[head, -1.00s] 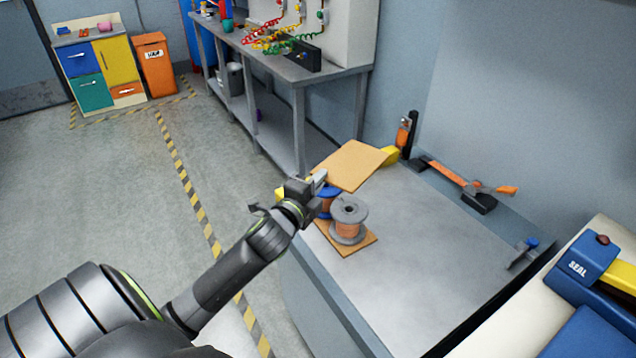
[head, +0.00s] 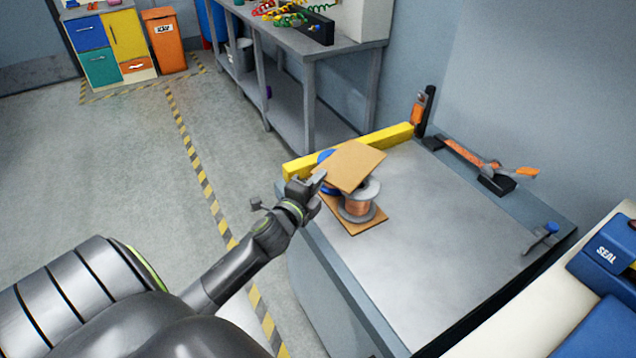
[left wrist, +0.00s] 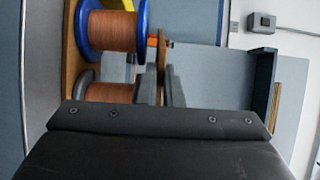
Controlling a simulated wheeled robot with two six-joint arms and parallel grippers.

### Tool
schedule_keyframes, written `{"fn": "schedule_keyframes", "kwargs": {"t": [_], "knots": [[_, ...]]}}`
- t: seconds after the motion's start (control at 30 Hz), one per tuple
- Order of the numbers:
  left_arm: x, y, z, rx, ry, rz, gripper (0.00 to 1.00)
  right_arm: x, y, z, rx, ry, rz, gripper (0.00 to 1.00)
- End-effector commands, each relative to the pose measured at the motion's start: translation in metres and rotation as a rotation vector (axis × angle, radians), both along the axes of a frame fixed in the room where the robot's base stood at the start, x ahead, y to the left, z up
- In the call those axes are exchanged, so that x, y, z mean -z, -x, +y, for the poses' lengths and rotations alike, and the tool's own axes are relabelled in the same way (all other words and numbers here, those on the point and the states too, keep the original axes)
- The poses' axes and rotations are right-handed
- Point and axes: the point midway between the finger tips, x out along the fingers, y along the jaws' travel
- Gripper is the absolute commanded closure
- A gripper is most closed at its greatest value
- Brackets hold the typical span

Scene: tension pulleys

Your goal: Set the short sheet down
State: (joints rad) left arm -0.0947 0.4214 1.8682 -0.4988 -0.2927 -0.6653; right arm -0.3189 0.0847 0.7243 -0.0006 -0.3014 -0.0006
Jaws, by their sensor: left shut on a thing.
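The short sheet (head: 350,166) is a flat tan board. My left gripper (head: 318,180) is shut on its near left edge and holds it over two spools, partly hiding them. A grey spool with copper wire (head: 357,207) and a blue-flanged spool (head: 325,156) stand on a lower tan sheet (head: 372,224) on the bench. In the left wrist view the blue spool (left wrist: 112,30) and grey spool (left wrist: 106,92) show left of the fingers, and the held sheet (left wrist: 160,50) appears nearly edge-on. I cannot tell whether it touches the spools. My right gripper is out of view.
A yellow bar (head: 390,136) runs along the bench's back edge behind the spools. An orange-and-black tool (head: 465,153) lies along the wall side. The grey bench top (head: 440,230) is clear to the right. A blue SEAL machine (head: 604,258) is at the right.

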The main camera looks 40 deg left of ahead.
Motion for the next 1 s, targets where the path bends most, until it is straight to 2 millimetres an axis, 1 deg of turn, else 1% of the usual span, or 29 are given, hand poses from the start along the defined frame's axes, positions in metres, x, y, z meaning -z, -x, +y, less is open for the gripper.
{"fn": "schedule_keyframes", "kwargs": {"t": [0.17, 0.47, 0.67, 0.7, 0.83, 0.87, 1.0], "knots": [[-0.001, 0.000, 0.000, 0.000, 0.000, -0.001, 1.00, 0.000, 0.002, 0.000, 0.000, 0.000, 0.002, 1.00], [0.009, 0.000, 0.000, 0.000, 0.001, 0.000, 1.00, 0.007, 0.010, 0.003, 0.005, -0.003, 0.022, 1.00], [0.011, 0.000, 0.000, 0.000, 0.002, 0.000, 1.00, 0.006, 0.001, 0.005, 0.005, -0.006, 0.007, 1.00], [0.011, 0.000, 0.000, 0.000, 0.001, 0.000, 0.91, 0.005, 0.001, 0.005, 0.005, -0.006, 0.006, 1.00], [0.011, 0.000, 0.000, 0.000, 0.001, 0.000, 0.74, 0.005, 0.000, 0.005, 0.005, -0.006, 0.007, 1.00], [0.011, 0.000, 0.000, 0.000, 0.001, 0.000, 0.72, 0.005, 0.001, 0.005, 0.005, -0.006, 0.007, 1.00], [0.011, 0.000, 0.000, 0.000, 0.001, 0.000, 0.72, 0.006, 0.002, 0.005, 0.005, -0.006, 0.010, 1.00]]}}
